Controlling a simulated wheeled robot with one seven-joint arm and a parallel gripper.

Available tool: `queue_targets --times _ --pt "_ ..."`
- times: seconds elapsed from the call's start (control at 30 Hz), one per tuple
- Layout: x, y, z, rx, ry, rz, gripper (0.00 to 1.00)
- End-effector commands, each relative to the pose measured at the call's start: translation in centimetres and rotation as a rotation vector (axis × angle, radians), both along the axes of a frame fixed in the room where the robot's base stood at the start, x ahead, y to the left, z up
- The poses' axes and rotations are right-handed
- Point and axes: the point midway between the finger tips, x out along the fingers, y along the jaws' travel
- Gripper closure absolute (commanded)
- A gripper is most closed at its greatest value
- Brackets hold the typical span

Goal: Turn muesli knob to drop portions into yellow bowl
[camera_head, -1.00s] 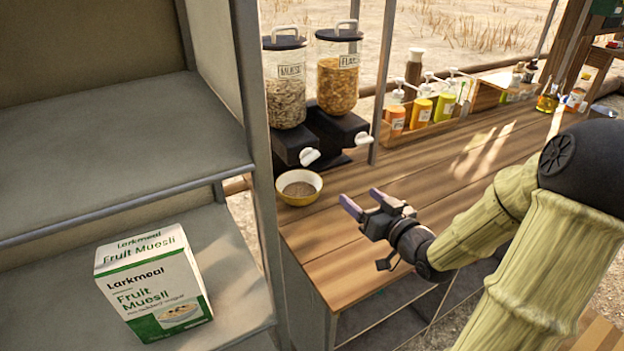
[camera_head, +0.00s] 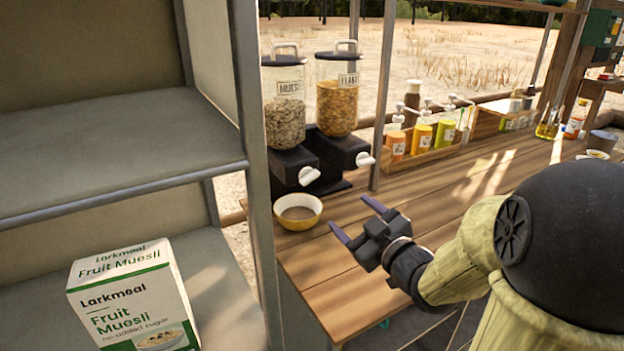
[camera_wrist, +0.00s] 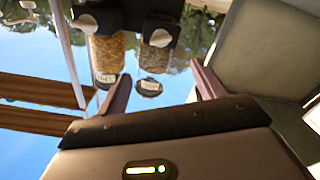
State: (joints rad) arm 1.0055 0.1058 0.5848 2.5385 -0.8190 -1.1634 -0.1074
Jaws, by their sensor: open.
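The muesli dispenser (camera_head: 285,118) stands at the left end of the counter, its clear canister part filled. Its white knob (camera_head: 309,176) sticks out at the front of the black base. The yellow bowl (camera_head: 298,212) sits on the counter below that knob, with brownish contents. My gripper (camera_head: 352,216) is open and empty, to the right of the bowl and apart from it, its fingers pointing towards the dispensers. In the wrist view, upside down, the muesli dispenser (camera_wrist: 156,58) shows between the open fingers (camera_wrist: 160,90).
A flakes dispenser (camera_head: 337,105) with its own white knob stands right beside the muesli one. A shelf unit at left holds a Fruit Muesli box (camera_head: 132,300). A wooden rack of bottles (camera_head: 425,150) stands farther back; the counter's middle is clear.

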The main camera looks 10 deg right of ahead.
Motion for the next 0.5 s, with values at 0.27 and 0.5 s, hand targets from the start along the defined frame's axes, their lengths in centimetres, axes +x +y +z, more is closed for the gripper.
queue_targets --times 0.27,0.5 --pt "1.1 0.3 0.6 0.01 -0.001 0.005 0.31" --pt "2.0 0.6 0.5 0.008 0.001 0.002 0.31"
